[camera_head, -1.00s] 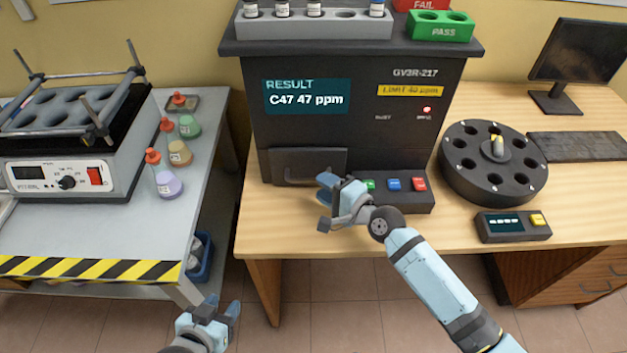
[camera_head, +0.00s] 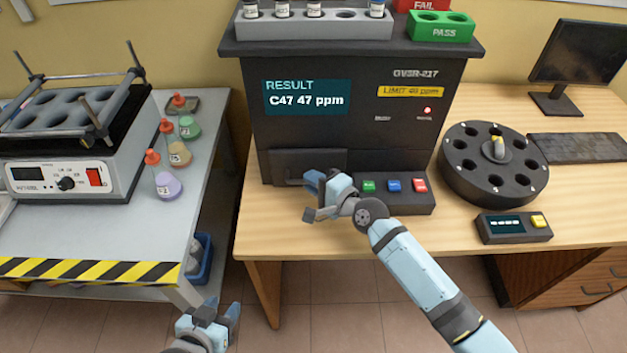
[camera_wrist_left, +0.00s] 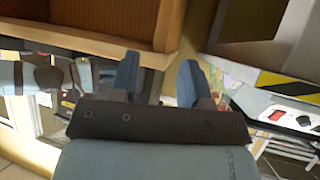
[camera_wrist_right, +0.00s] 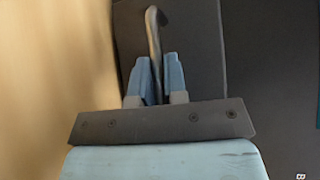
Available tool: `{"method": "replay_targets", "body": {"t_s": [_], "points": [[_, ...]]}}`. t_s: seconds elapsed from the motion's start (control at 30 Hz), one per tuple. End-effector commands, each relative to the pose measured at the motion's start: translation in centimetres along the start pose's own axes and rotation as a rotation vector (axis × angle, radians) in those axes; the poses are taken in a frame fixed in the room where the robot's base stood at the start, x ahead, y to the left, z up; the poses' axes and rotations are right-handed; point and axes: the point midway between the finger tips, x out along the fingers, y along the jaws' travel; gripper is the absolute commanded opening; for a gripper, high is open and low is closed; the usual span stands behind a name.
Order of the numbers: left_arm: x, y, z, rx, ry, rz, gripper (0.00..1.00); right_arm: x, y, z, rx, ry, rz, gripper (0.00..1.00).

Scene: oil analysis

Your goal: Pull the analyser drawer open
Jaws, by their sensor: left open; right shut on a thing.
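The dark analyser (camera_head: 360,135) stands on the wooden desk, its screen reading "C47 47 ppm". Its drawer front (camera_head: 310,158) is at the lower left and looks flush with the body. My right gripper (camera_head: 312,196) is in front of the drawer and partly covers it. In the right wrist view, the drawer handle (camera_wrist_right: 153,35), a curved dark bar, runs between the fingers of my right gripper (camera_wrist_right: 156,75), which are shut on it. My left gripper (camera_head: 219,312) is open and empty, low in front of the gap between the tables; its spread fingers show in the left wrist view (camera_wrist_left: 160,78).
Coloured buttons (camera_head: 393,186) sit just right of the right gripper. A black carousel (camera_head: 490,185) and a small control box (camera_head: 513,227) are further right. A vial rack (camera_head: 315,25) and green PASS block (camera_head: 441,28) are on top. Flasks (camera_head: 180,152) stand on the left table.

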Motion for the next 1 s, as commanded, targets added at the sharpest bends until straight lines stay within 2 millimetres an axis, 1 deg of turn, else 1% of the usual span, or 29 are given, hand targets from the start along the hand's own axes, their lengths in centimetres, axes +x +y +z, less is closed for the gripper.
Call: {"method": "replay_targets", "body": {"t_s": [0.07,0.13,0.3,0.4,0.5,0.63,0.93,0.97,1.0], "points": [[-0.3,0.0,-0.4,-0.001,0.0,0.0,0.43,-0.4,0.0,0.4,0.001,0.0,0.002,0.0],[-0.7,0.1,-1.0,-0.005,-0.003,0.001,0.43,-1.3,0.1,1.3,0.003,-0.001,0.004,0.0],[-1.6,0.1,-2.0,-0.022,-0.016,0.0,0.43,-4.6,0.9,4.5,0.005,0.0,0.005,0.0],[-1.6,0.1,-1.7,-0.034,-0.035,-0.002,0.43,-6.4,1.5,6.3,0.002,-0.001,0.005,0.0],[-1.6,0.1,-1.4,-0.042,-0.046,-0.003,0.43,-7.6,2.0,7.6,0.002,-0.001,0.004,0.0],[-1.5,0.1,-1.3,-0.048,-0.049,-0.005,0.43,-8.4,2.3,8.3,0.0,0.001,0.002,0.0],[-1.4,-0.2,-1.5,-0.042,-0.042,-0.007,0.43,-8.4,2.4,8.3,-0.001,0.001,0.001,0.0],[-1.4,-0.2,-1.6,-0.041,-0.042,-0.007,0.43,-8.4,2.4,8.3,-0.001,0.001,0.001,0.17],[-1.4,-0.2,-1.6,-0.04,-0.042,-0.007,0.43,-8.4,2.4,8.3,-0.001,0.001,0.001,0.26]]}}
